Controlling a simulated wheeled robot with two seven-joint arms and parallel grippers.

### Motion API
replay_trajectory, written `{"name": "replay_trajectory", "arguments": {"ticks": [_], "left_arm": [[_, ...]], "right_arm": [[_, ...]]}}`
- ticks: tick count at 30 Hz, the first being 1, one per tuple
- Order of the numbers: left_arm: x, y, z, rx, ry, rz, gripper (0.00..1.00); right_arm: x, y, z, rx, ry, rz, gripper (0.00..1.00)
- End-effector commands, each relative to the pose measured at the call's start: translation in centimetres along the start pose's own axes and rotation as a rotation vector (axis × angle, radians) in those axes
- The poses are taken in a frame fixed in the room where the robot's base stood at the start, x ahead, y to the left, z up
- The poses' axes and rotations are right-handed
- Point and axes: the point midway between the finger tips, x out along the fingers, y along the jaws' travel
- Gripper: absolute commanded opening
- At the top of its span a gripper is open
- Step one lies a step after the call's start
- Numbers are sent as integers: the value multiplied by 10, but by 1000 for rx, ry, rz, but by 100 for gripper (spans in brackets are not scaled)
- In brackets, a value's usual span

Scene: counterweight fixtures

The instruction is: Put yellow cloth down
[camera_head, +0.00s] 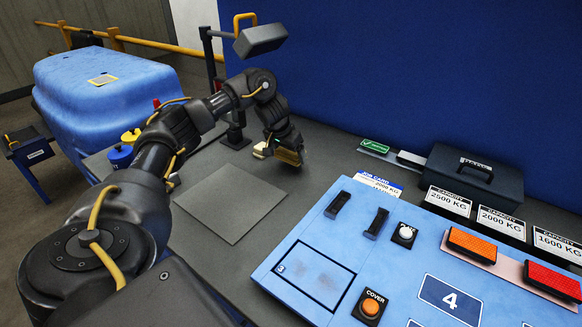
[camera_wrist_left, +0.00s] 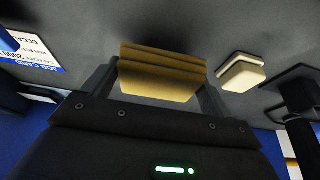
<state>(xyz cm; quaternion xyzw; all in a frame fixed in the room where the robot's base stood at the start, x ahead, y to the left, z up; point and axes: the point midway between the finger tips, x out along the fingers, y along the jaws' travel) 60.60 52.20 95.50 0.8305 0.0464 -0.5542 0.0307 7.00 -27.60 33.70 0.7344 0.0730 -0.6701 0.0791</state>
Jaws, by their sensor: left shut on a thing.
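The folded yellow cloth (camera_head: 290,157) is in my left gripper (camera_head: 284,148), over the dark grey counter, near the back wall panel. In the left wrist view the cloth (camera_wrist_left: 158,75) shows as stacked folds between the two fingers, which are shut on it. I cannot tell whether its underside touches the counter. My right gripper is in neither view.
A pale cream block (camera_head: 262,150) sits just left of the gripper. A flat grey mat (camera_head: 231,203) lies bare in front. A blue control panel (camera_head: 318,270), a job card (camera_head: 380,184) and a black case (camera_head: 472,180) are to the right. A lamp stand (camera_head: 235,135) stands behind.

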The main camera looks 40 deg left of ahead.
Motion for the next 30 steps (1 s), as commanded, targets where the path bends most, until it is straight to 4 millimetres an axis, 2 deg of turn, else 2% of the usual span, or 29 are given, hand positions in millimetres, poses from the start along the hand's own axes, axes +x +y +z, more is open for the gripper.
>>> {"name": "replay_trajectory", "arguments": {"ticks": [7, 12, 15, 30], "left_arm": [[9, 0, -3, 0, 0, 1, 64], [34, 0, 5, -1, -4, 2, 64], [42, 0, 7, 0, -2, 1, 64], [46, 0, 10, 0, -2, 0, 64]], "right_arm": [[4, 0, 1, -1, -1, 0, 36], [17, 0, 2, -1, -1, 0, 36], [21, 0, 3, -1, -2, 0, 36], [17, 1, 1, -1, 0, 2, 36]]}}
